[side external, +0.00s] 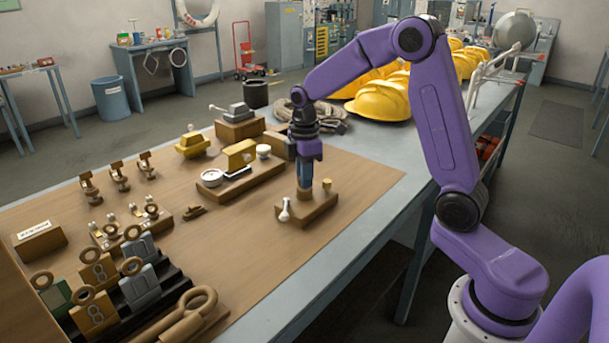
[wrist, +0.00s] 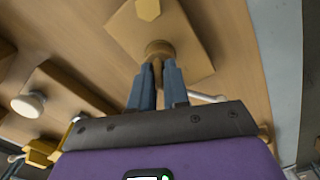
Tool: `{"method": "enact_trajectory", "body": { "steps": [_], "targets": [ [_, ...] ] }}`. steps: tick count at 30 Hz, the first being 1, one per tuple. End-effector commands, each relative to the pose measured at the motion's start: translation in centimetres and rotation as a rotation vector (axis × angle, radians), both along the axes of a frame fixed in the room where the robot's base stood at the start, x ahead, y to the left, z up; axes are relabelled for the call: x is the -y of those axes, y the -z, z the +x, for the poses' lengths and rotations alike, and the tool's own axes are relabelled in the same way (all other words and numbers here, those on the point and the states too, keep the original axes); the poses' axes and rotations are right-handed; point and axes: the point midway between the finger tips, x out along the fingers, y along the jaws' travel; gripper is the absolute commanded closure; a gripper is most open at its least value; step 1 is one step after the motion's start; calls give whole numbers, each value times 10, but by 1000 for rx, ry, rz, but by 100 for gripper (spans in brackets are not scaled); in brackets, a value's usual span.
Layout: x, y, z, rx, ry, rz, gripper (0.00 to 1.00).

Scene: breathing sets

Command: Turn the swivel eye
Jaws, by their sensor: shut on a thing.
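My gripper (side external: 304,187) points straight down over a square brown base block (side external: 320,208) on the work board. In the wrist view, its blue-grey fingers (wrist: 158,78) are shut on a small brown upright part with a round collar (wrist: 159,47), apparently the swivel eye. The fingers hide most of this part, so I cannot tell how far it is turned. A pale lever with a round end (side external: 284,211) is at the block's near left, and a small yellow piece (side external: 326,185) is on its far right.
Tags and rings fill the front left. The board's right front is clear.

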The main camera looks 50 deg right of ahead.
Motion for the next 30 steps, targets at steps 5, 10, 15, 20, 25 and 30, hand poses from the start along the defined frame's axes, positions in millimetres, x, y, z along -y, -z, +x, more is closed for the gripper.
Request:
{"method": "enact_trajectory", "body": {
  "steps": [5, 10, 15, 20, 25, 30],
  "targets": [
    [0, -2, 1, 5, -98, 1, 100],
    [0, -2, 1, 6, -157, 1, 100],
    [0, -2, 1, 6, -184, 2, 100],
    [-1, -2, 1, 6, -191, 2, 100],
    [-1, -2, 1, 6, -190, 2, 100],
    [-1, -2, 1, 6, -190, 2, 64]
  ]
}}
